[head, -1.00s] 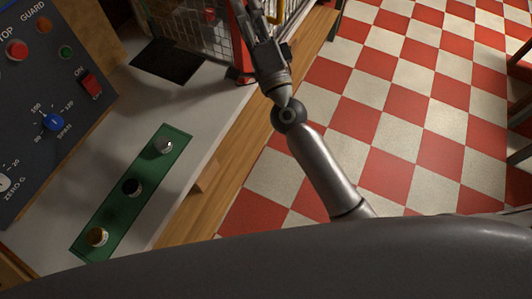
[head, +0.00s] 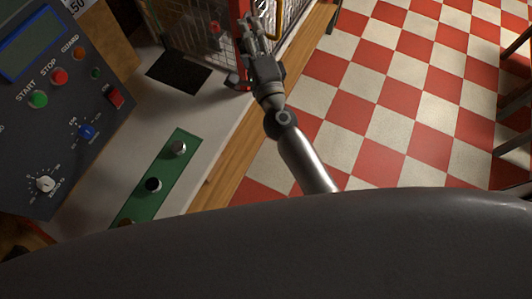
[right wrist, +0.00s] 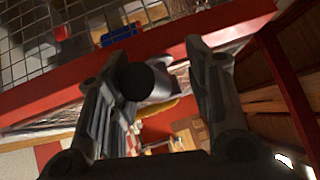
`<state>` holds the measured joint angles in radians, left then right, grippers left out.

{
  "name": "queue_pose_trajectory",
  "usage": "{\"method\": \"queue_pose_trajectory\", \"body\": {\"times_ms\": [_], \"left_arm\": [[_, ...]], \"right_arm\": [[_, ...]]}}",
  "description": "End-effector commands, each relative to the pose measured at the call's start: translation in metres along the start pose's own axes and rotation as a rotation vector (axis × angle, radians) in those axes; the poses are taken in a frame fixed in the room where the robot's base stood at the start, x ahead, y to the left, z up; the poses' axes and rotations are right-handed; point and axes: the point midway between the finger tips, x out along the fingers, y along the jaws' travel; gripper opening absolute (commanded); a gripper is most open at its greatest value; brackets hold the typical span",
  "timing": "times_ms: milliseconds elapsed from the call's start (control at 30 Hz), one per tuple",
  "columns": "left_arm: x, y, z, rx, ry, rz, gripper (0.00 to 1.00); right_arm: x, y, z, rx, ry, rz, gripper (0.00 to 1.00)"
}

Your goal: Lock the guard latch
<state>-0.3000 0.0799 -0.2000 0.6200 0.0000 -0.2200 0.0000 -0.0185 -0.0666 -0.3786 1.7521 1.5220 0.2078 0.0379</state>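The guard is a wire-mesh cage with a red frame (head: 239,50) at the top of the head view. Its red bar also crosses the right wrist view (right wrist: 50,100). My right gripper (head: 252,32) is beside the red frame. In the right wrist view its fingers (right wrist: 155,70) are spread apart. A dark round knob (right wrist: 136,80), probably the latch, shows between them, closer to the left finger. I cannot tell whether the finger touches it. Whether the latch is locked cannot be seen. My left gripper is not in view.
A yellow handle (head: 278,18) is on the cage's right side. A control panel (head: 60,110) with buttons and dials stands at left. A green strip (head: 165,170) with knobs lies on the bench. Checkered floor (head: 400,100) is open at right.

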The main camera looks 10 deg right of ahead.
Motion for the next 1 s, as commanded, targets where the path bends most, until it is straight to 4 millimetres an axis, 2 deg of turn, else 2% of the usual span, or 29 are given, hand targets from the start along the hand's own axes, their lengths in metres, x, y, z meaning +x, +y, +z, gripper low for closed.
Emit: {"method": "queue_pose_trajectory", "body": {"times_ms": [33,133,167,200,667,1000], "left_arm": [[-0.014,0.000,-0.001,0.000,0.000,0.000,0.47],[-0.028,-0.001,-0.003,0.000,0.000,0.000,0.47],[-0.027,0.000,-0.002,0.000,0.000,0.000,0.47],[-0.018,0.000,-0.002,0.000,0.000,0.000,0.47],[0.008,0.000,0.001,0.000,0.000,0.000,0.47],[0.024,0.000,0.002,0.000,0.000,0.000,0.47]], "right_arm": [[0.002,-0.009,0.001,0.014,0.004,0.013,0.46],[0.002,-0.011,0.002,0.040,0.011,0.039,0.46],[-0.001,-0.007,0.001,0.047,0.013,0.046,0.46],[-0.014,-0.001,0.001,0.044,0.012,0.045,0.46],[-0.107,-0.003,0.001,0.042,0.012,0.043,0.46],[-0.116,0.061,0.001,-0.101,-0.025,0.119,0.46]]}}
